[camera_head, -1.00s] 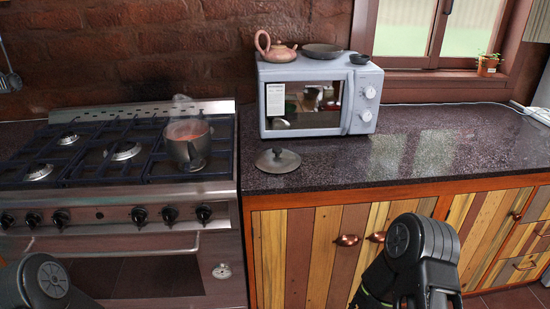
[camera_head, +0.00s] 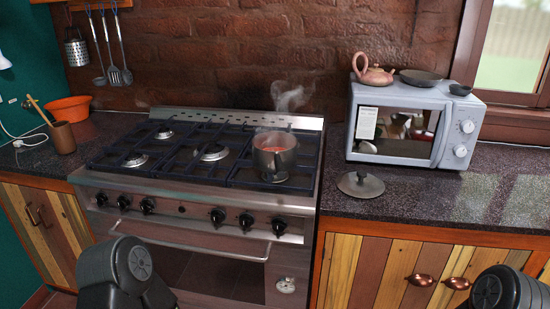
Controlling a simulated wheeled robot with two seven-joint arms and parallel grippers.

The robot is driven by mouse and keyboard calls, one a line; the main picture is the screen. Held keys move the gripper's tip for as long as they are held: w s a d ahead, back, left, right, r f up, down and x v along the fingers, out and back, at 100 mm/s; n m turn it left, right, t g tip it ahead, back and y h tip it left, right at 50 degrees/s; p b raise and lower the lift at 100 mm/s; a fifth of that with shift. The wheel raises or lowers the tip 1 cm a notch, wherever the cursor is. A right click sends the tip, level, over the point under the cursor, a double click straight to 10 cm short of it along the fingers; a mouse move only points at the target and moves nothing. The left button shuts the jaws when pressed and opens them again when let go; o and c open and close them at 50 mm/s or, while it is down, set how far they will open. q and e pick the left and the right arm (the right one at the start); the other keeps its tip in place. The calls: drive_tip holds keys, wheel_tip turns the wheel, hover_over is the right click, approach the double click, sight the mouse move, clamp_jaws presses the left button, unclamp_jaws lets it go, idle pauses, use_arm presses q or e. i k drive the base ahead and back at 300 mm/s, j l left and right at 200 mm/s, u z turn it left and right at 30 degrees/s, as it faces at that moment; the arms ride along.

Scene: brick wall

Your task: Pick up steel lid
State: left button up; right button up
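The steel lid (camera_head: 361,185) is a round, flat, grey disc with a small knob on top. It lies on the dark speckled counter (camera_head: 440,207), just right of the stove and in front of the microwave. A steaming steel pot (camera_head: 275,157) with reddish contents stands uncovered on the stove's right burner. Black parts of my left arm show at the bottom left and of my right arm at the bottom right corner. Both are below the counter, apart from the lid. The fingertips of both grippers are out of the picture.
A white microwave (camera_head: 395,124) stands behind the lid, with a pink teapot (camera_head: 372,68), a dark pan (camera_head: 421,77) and a small dark bowl (camera_head: 460,89) on top. The stove (camera_head: 205,208) borders the counter's left edge. An orange bowl (camera_head: 68,108) and a brown cup (camera_head: 63,138) stand far left.

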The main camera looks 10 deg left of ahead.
sight(362, 184)
drive_tip(key=i+j, duration=0.35)
drive_tip(key=i, duration=0.2)
drive_tip(key=z, duration=1)
